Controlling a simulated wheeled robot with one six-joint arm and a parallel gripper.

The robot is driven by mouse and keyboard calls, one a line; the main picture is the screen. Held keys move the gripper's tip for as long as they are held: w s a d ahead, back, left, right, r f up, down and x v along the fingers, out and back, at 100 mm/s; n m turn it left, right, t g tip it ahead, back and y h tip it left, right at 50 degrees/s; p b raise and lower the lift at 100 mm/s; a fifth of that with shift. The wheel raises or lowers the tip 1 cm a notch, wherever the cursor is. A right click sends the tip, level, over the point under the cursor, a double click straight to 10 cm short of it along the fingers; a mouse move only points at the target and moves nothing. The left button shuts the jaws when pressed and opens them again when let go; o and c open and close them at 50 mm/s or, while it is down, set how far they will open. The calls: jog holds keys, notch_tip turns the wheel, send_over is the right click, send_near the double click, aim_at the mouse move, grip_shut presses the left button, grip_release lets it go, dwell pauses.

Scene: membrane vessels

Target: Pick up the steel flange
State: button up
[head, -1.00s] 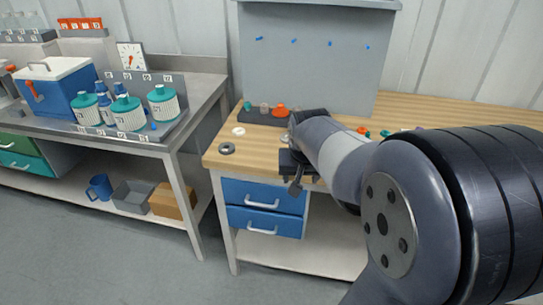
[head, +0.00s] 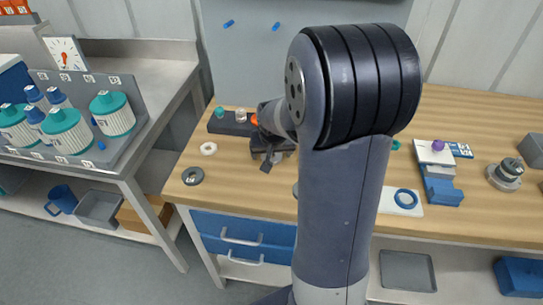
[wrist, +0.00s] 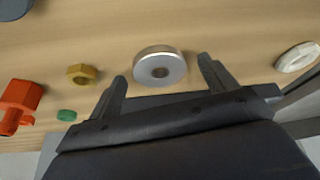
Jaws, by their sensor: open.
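The steel flange, a silver disc with a central hole (wrist: 160,68), lies flat on the wooden bench in the wrist view. My gripper (wrist: 163,70) is open, with one finger on either side of the flange and visible space between each finger and the disc. I cannot tell its height above the bench. In the head view my gripper (head: 266,157) is over the left part of the bench, partly behind my own arm, and the flange is not clearly seen there.
A brass nut (wrist: 82,74), a green piece (wrist: 67,115) and an orange-red part (wrist: 20,105) lie left of the flange. A white ring (wrist: 297,57) lies to its right. The dark ring (head: 193,176) is near the bench's left edge. A dark rack (head: 230,124) stands behind.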

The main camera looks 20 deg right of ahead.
aim_at(272, 158)
jog(key=c, duration=1.2)
jog(key=shift+r, duration=0.1)
jog(key=shift+c, duration=0.2)
notch_tip(272, 158, up, 14)
jog(key=p, duration=0.3)
jog(key=shift+p, duration=0.35)
